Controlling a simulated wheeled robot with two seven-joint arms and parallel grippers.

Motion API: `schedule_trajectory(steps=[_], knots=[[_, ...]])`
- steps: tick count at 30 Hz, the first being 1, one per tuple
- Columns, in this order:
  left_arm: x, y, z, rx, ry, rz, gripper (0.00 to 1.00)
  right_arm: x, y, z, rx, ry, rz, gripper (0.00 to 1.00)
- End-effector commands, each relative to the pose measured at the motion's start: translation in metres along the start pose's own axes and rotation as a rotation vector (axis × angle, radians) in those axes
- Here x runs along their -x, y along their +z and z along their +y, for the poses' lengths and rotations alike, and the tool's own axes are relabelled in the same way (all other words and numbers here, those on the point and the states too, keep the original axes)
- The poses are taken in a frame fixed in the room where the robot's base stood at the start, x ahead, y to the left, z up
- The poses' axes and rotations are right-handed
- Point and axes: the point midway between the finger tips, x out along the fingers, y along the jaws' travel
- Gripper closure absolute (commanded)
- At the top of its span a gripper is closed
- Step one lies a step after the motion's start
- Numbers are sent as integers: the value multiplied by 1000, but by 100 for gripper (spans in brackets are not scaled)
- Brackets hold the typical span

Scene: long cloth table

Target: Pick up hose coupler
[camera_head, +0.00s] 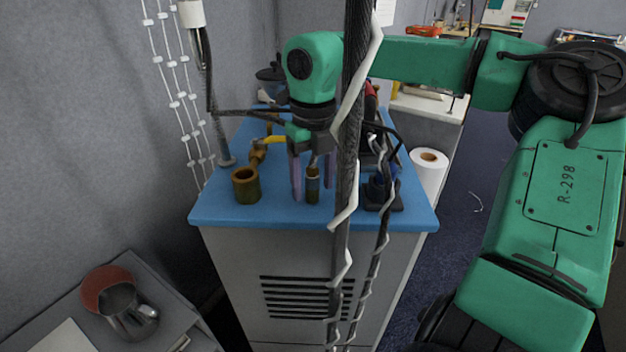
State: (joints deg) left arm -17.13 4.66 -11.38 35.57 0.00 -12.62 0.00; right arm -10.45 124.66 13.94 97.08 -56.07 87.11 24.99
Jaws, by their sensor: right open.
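A small upright brass-and-dark piece (313,188), which appears to be the hose coupler, stands on the blue tabletop (275,213) near its front edge. My right gripper (313,180) points down over it. Its two purplish fingers are apart, one on each side of the piece, with visible gaps, so it looks open and not closed on it. A dark vertical pole with a white spiral wrap covers part of the right finger's side. My left gripper is not in view.
A hollow brass cylinder (246,188) stands left of the gripper. A yellow-handled fitting (268,141) lies behind it. A dark blue object (381,190) stands at the right edge. A white paper roll (429,172) is beyond.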

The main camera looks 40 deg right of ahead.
Motion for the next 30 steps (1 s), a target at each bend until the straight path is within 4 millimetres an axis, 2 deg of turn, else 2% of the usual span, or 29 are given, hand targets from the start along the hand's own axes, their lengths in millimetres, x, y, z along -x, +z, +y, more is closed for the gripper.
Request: schedule_trajectory(steps=[3, 4, 6, 9, 19, 23, 26, 29, 30], knots=[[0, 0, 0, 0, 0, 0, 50, 0, 0, 0, 0, 0, 0, 31], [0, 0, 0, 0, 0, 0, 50, 0, 0, 0, 0, 0, 0, 38], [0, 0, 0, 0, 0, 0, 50, 0, 0, 0, 0, 0, 0, 65], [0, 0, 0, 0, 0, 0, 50, 0, 0, 0, 0, 0, 0, 100], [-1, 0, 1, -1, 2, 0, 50, 2, 0, 0, -1, 0, -1, 100], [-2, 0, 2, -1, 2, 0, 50, 12, 1, 0, -2, 0, -3, 100], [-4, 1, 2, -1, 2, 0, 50, 29, 1, 0, -3, -1, -4, 100], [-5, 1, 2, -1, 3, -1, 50, 59, 2, 0, -4, -3, -7, 100], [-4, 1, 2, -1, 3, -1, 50, 74, 2, 0, -4, -3, -7, 100]])
